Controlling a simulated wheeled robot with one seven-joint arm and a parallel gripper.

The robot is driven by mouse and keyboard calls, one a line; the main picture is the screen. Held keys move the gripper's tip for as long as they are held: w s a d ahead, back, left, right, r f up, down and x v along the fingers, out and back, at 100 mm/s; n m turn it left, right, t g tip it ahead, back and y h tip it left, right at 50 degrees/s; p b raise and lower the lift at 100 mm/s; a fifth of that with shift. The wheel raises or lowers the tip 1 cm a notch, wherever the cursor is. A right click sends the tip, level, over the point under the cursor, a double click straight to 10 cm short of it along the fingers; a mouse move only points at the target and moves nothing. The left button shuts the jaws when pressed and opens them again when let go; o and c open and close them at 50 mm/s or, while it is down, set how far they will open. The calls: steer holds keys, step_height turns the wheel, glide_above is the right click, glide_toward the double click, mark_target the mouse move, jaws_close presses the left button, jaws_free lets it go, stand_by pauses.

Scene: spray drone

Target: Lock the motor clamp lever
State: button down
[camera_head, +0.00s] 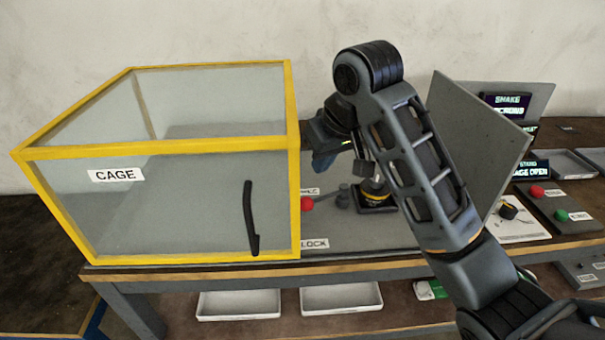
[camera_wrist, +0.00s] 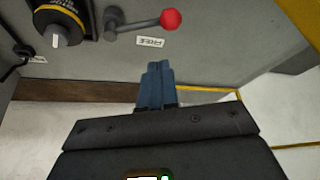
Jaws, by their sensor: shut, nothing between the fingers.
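The clamp lever has a red knob, seen in the head view (camera_head: 307,203) and at the top of the wrist view (camera_wrist: 172,20). Its grey arm (camera_wrist: 137,22) runs to a dark pivot. A small white label (camera_wrist: 150,41), apparently reading FREE, lies beside the lever. Another label, partly hidden but ending in "LOCK" (camera_head: 314,243), is near the bench's front edge. The yellow-and-black motor mount (camera_head: 375,195) stands right of the lever, partly behind my arm. My gripper's blue fingers (camera_head: 325,160) (camera_wrist: 155,85) are shut and empty, apart from the knob.
A clear cage (camera_head: 115,175) with yellow edges and a black handle (camera_head: 250,218) stands immediately left of my gripper. A grey panel (camera_head: 480,125) rises behind my arm on the right. Beyond it are buttons, displays and trays. White bins (camera_head: 240,304) sit under the bench.

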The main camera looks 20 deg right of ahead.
mark_target(323, 198)
steer(key=shift+g, duration=0.5)
steer(key=b+x, duration=0.1)
steer(key=x, duration=0.5)
steer(key=d+b+x, duration=0.1)
steer(key=x, duration=0.2)
steer(key=shift+s+f+b, duration=0.1)
steer(key=shift+s+b, duration=0.05)
steer(key=shift+b, duration=0.2)
